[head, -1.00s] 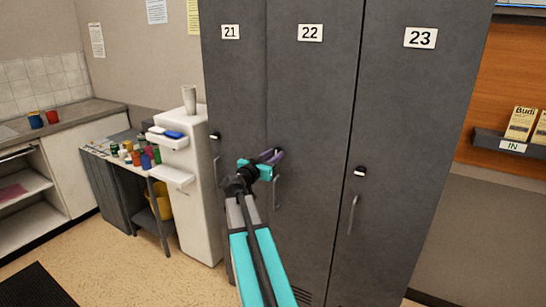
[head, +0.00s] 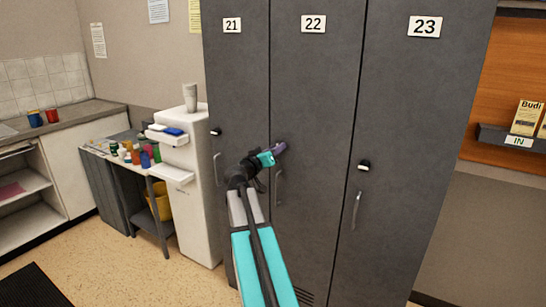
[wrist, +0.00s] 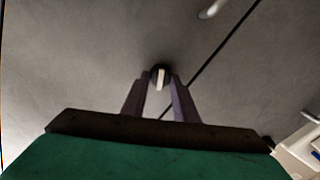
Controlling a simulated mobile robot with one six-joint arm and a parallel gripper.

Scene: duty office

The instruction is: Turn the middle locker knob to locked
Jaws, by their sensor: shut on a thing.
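The middle locker, number 22 (head: 318,90), is a tall dark grey door. Its knob is hidden behind my gripper in the head view. In the wrist view the round black knob (wrist: 160,72) with a white bar sits between the purple fingertips. The bar runs nearly upright in that view, between the two fingers. My gripper (head: 279,149) is at the locker 22 door, shut on the knob; it also shows in the wrist view (wrist: 160,82). I cannot tell from the bar alone whether the knob is at locked.
Locker 21's knob (head: 215,132) is to the left, and locker 23's knob (head: 364,165) to the right. Locker 22's handle (head: 279,188) hangs just below my gripper. A white dispenser (head: 190,210) with a cup stands left of the lockers. Open floor lies at the front left.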

